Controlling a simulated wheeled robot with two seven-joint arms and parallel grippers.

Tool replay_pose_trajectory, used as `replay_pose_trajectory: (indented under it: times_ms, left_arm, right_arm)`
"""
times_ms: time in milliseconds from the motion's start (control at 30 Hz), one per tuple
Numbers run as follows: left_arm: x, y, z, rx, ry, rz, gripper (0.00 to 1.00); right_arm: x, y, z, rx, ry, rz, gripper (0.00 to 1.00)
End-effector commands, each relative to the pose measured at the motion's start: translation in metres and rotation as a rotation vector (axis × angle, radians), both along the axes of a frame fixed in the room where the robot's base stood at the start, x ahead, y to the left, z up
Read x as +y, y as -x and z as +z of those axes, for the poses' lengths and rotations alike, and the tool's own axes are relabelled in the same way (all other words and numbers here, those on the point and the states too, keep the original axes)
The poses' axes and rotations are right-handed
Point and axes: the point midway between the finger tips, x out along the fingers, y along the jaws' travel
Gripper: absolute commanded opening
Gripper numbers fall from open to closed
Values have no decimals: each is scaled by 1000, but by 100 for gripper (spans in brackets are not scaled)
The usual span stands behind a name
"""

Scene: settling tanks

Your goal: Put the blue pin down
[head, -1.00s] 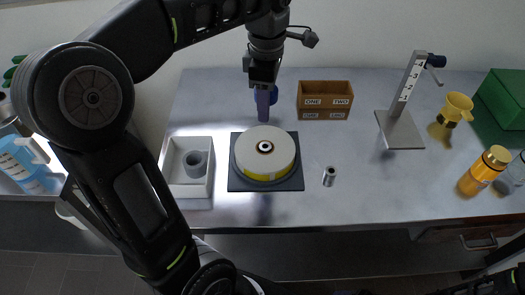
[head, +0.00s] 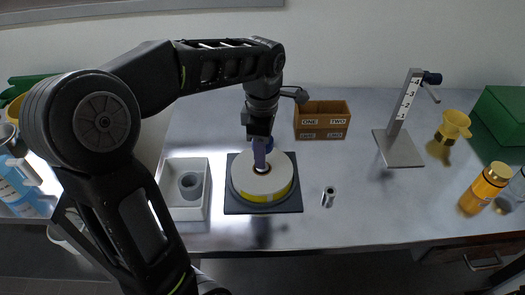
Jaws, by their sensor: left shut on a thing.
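My left gripper (head: 259,153) reaches in from the upper left and points down over the round pale disc (head: 243,178). It is shut on the blue pin (head: 270,146), which shows only in part behind a purple-grey finger. The disc has a yellow band on its side and lies on a dark square plate (head: 232,207). The finger's tip overlaps the dark-ringed hole at the disc's centre in the picture. The pin's lower end is hidden, so I cannot tell whether it touches the disc or enters the hole. My right gripper is not in view.
A white tray (head: 181,214) with a grey cup (head: 190,186) stands left of the plate. A small metal cylinder (head: 328,197) stands right of it. A labelled brown box (head: 322,121) is behind. A scale stand (head: 404,150), yellow funnel and orange bottle (head: 483,188) stand farther right.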

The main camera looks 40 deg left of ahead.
Motion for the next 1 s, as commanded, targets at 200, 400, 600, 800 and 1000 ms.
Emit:
replay_pose_trajectory:
  times_ms: [200,400,600,800,1000]
  left_arm:
    - [0,0,-9,-1,0,1,6]
    - [0,0,-11,-1,0,1,6]
    - [0,0,-18,-1,0,1,6]
    - [0,0,-22,-1,0,1,6]
    - [0,0,-21,-1,0,1,56]
  right_arm:
    - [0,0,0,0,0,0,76]
    - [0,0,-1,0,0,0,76]
    - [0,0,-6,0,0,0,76]
    - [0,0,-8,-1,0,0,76]
    - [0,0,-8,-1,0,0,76]
